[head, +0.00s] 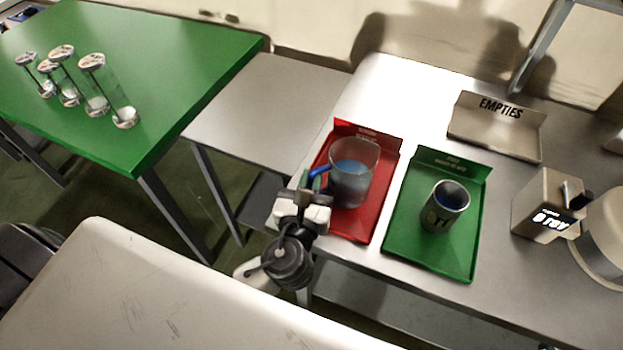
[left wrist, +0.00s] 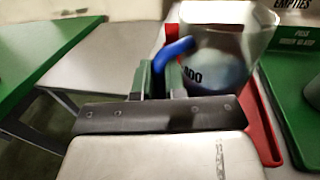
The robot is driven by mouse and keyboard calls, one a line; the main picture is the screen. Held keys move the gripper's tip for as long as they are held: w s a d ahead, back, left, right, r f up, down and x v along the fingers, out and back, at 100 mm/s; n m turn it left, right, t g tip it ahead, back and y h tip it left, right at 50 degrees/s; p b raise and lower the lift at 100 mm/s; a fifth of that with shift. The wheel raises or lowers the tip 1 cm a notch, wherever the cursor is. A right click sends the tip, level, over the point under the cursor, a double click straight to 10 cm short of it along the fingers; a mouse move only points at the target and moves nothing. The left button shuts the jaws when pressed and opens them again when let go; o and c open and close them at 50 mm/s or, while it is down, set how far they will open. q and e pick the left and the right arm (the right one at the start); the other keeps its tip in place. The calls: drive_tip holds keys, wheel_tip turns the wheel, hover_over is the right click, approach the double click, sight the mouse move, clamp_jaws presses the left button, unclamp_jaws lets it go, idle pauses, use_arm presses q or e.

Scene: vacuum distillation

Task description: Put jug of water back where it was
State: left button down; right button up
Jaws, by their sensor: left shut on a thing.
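The jug of water (head: 352,178) is a clear jug with bluish water and a blue handle. In the head view it is upright over the red tray (head: 386,156); I cannot tell whether its base touches the tray. My left gripper (head: 311,186) is shut on the jug's blue handle, at the jug's left side. In the left wrist view the jug (left wrist: 222,50) is close in front, tilted in the picture, and the blue handle (left wrist: 174,53) meets the jaws (left wrist: 158,80). My right gripper is not in view.
A green tray (head: 407,242) with a dark cup (head: 441,212) stands to the right. Behind is an EMPTIES tray (head: 490,140). A labelled box (head: 543,208) is at the far right. The grey bench (head: 265,105) between is clear.

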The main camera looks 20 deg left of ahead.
use_arm(q)
drive_tip(key=c, duration=1.2)
unclamp_jaws()
drive_tip(key=shift+s+d+b, duration=0.3)
drive_tip(key=shift+s+b, duration=0.1)
drive_tip(key=shift+s, duration=1.6)
drive_tip(key=shift+s+d+b, duration=0.35)
drive_tip(key=shift+s, duration=1.6)
drive_tip(key=shift+s+d+b, duration=0.3)
drive_tip(key=shift+s+b, duration=0.1)
drive_tip(key=shift+s, duration=1.6)
